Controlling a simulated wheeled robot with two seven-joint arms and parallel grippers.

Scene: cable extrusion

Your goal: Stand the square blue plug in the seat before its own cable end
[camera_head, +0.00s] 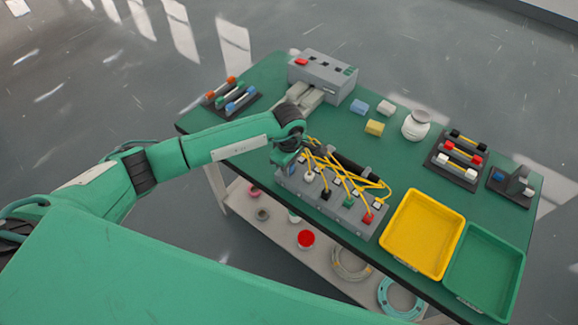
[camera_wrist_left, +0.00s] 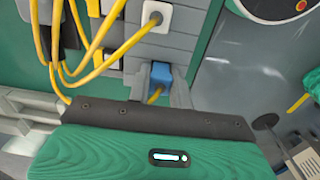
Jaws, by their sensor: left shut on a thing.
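The square blue plug (camera_wrist_left: 160,74) shows in the wrist view between the two fingers of my left gripper (camera_wrist_left: 158,88), which is shut on it. A yellow cable piece shows just below the plug. The plug is at the grey stepped seat block (camera_wrist_left: 178,45); I cannot tell whether it is fully seated. In the head view my left gripper (camera_head: 284,160) is at the left end of the grey block (camera_head: 335,209), and it hides the blue plug. White (camera_head: 309,177), black (camera_head: 325,195) and red (camera_head: 368,218) plugs stand along the block. My right gripper is not in view.
Crossing yellow cables (camera_head: 345,174) lie behind the plugs, by a dark bar (camera_head: 352,166). A yellow tray (camera_head: 403,250) and a green tray (camera_head: 482,283) stand at the right. A grey box (camera_head: 323,75), loose blocks and a white jar (camera_head: 416,126) are farther back.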

